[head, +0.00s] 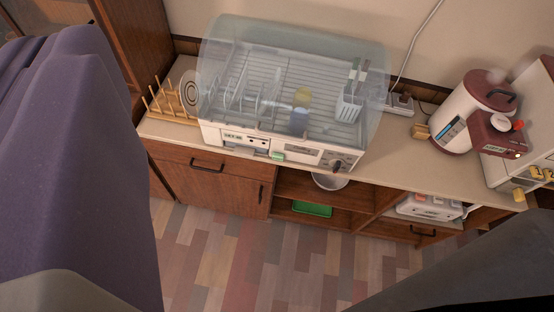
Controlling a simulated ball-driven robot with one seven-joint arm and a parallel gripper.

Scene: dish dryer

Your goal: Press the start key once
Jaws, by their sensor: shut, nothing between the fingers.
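The dish dryer (225,136) stands on the counter at the upper middle, with a clear curved cover (285,35) shut over its rack. Its front panel faces me. A pale green key (277,156) sits near the panel's middle, and a dark round dial (338,165) is at the right end. Small dark marks and a label are left of the key, too small to read. I cannot tell for sure which control is the start key. No gripper fingers can be made out, and nothing touches the panel.
A wooden peg rack (166,101) stands left of the dryer. A power strip (400,103) and a white and maroon kettle (466,115) are to its right. Below are a white bowl (330,181) and a green tray (312,209). The floor (260,255) before the cabinet is clear.

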